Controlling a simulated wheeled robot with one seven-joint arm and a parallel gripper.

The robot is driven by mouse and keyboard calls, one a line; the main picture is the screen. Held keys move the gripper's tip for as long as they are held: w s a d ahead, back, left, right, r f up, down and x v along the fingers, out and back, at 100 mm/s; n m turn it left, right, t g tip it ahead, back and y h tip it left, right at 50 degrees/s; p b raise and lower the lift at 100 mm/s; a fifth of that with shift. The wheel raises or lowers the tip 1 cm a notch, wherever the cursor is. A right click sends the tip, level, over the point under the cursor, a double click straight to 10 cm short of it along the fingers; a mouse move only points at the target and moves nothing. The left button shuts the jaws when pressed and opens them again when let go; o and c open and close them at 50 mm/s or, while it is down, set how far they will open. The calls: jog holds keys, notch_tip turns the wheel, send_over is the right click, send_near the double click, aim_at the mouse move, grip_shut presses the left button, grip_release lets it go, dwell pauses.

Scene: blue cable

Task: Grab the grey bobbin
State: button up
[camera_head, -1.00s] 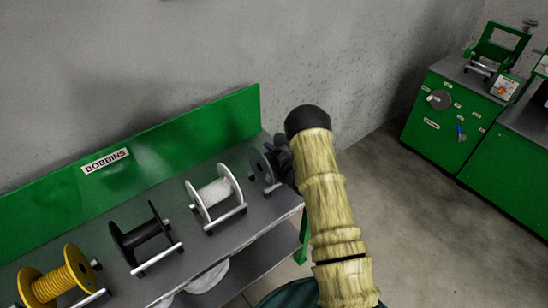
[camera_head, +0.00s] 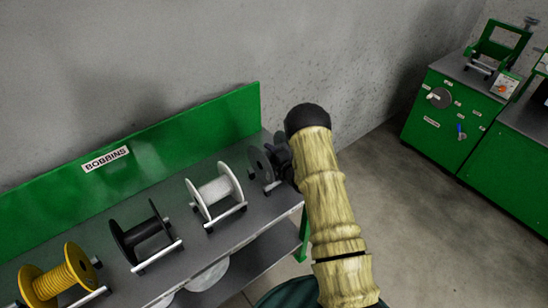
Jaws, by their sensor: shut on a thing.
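The grey bobbin (camera_head: 260,164) is at the right end of the bobbin shelf, just right of the white bobbin. Its left flange shows; the rest is hidden behind my gripper and arm. My gripper (camera_head: 277,158) is dark and small in this view, at the right side of the grey bobbin. It is shut on the grey bobbin, though the fingertips are mostly hidden by my arm. I cannot tell whether the bobbin is clear of its holder.
A white bobbin (camera_head: 216,190), a black bobbin (camera_head: 142,237) and a yellow bobbin (camera_head: 62,276) sit in holders to the left. A green back panel (camera_head: 190,128) labelled BOBBINS stands behind them. Green machines (camera_head: 450,117) stand at right, with open floor between.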

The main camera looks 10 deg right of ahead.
jog(key=shift+r, duration=0.1)
notch_tip(320, 180, up, 10)
jog(key=shift+f+b, duration=0.1)
jog(key=shift+b, duration=0.85)
